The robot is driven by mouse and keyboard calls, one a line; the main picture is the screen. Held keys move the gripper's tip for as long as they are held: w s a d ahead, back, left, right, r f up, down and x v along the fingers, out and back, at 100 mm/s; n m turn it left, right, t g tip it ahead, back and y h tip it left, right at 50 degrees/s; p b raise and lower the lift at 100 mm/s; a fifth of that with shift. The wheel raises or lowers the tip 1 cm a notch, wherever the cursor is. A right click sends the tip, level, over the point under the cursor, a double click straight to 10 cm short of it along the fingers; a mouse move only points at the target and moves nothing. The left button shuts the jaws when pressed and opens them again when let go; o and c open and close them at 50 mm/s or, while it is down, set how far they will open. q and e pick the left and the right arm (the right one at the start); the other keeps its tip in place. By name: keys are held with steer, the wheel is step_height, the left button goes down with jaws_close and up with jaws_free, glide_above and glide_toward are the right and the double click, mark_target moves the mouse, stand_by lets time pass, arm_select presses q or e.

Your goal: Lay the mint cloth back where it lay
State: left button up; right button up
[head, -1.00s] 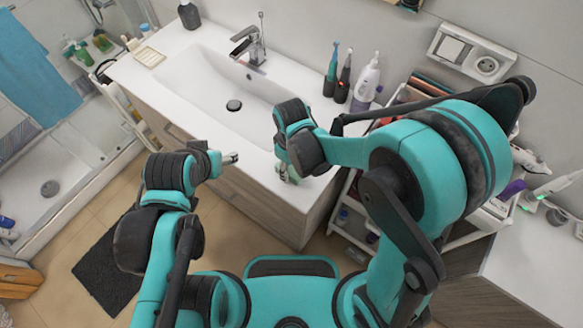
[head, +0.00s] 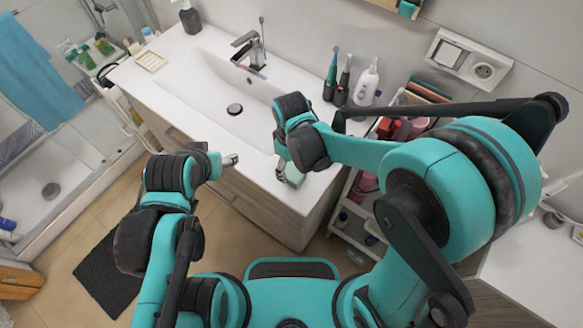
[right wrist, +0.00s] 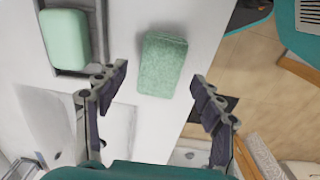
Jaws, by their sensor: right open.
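The mint cloth (right wrist: 162,64), a small folded, textured green pad, lies on the white washstand top near its front edge in the right wrist view. It also shows in the head view (head: 294,176), partly hidden by my right gripper. My right gripper (right wrist: 158,96) is open, with its fingers on either side of the line to the cloth and apart from it. In the head view my right gripper (head: 281,171) is over the washstand's front edge. My left gripper (head: 231,160) is by the front edge further left, its jaw state unclear.
A smooth mint block (right wrist: 66,38) sits in a dark-edged holder beside the cloth. The washstand (head: 190,62) has a basin, a tap (head: 248,50) and toothbrushes (head: 331,75) at the back. A cart (head: 352,215) stands right of it, partly behind my right arm.

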mark_target(291, 171)
step_height(291, 171, up, 8)
steer(key=p, duration=0.2)
steer(key=s+d+r+m+t, duration=0.2)
steer(key=d+m, duration=0.3)
steer(key=d, duration=0.4)
steer(key=s+d+r+m+t, duration=0.3)
steer(key=d+r+m+t, duration=0.2)
steer(key=d, duration=0.3)
steer(key=shift+d+r+m, duration=0.2)
steer(key=shift+d+m, duration=0.2)
steer(key=shift+s, duration=0.1)
step_height(291, 171, down, 8)
steer(key=b, duration=0.8)
